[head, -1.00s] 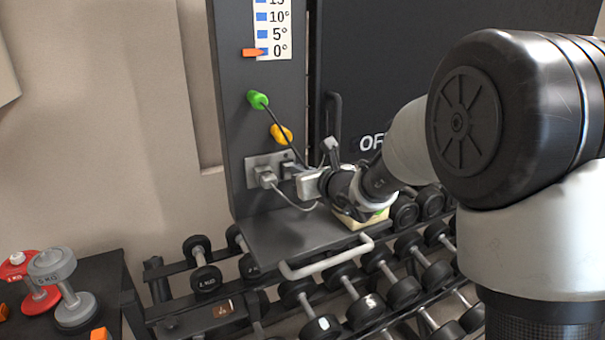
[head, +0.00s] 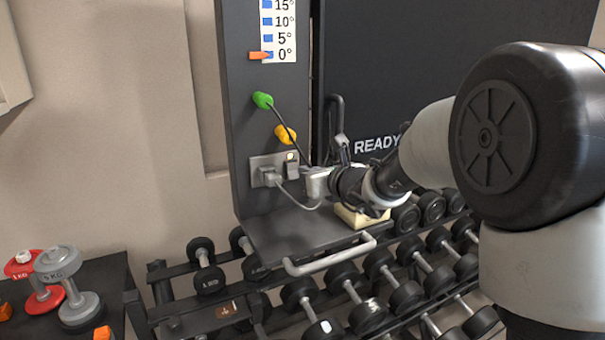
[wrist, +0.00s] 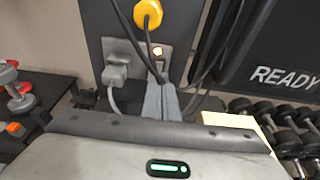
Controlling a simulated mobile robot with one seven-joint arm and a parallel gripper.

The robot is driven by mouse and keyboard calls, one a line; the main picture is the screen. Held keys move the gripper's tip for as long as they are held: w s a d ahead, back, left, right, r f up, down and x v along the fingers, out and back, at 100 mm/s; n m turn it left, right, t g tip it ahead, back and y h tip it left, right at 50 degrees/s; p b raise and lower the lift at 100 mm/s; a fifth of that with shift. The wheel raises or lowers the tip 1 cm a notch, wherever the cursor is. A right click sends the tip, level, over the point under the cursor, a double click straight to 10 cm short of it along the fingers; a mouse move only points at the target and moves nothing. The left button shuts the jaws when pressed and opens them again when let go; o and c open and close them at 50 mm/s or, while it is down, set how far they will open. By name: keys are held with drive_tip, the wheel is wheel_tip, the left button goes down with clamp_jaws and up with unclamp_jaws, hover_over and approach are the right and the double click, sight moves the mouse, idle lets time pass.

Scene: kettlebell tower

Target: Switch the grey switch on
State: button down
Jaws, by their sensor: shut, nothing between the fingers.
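The grey switch (head: 291,171) sits on a grey plate (head: 259,162) low on the dark upright panel, right of a plugged-in grey plug (head: 268,177). A small light (head: 290,156) above the switch glows; it also shows in the wrist view (wrist: 158,51). The dark board reads READY (head: 376,146). My gripper (head: 308,183) is shut and empty, just right of and below the switch. In the wrist view its fingers (wrist: 161,88) stand together just below the switch and hide part of it. I cannot tell whether they touch it.
Green (head: 262,100) and yellow (head: 285,134) knobs with a cable sit above the plate. A dark shelf (head: 290,238) with a light handle (head: 330,256) juts out below, holding a pale block (head: 357,217). Racked dumbbells (head: 350,290) lie beneath.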

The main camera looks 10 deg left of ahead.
drive_tip(key=s+d+r, duration=0.4)
drive_tip(key=s+r, duration=0.2)
drive_tip(key=shift+s+d, duration=0.3)
drive_tip(key=shift+s, duration=0.1)
drive_tip(key=shift+r, duration=0.1)
drive_tip(key=s+f+n+g, duration=0.1)
drive_tip(key=s+n+g, duration=0.3)
drive_tip(key=s+n, duration=1.15)
drive_tip(key=s+d+f+n+g+h, duration=0.1)
drive_tip(key=s+d+f+n+h, duration=0.3)
drive_tip(key=s+d+n, duration=0.3)
drive_tip(key=s+d+f+n+g+h, duration=0.1)
drive_tip(key=s+d+f+n+h, duration=0.3)
drive_tip(key=s+d, duration=0.5)
drive_tip(key=d+n, duration=0.2)
drive_tip(key=shift+s+f+n+g, duration=0.15)
drive_tip(key=shift+f+n+g, duration=0.2)
drive_tip(key=shift+g, duration=0.05)
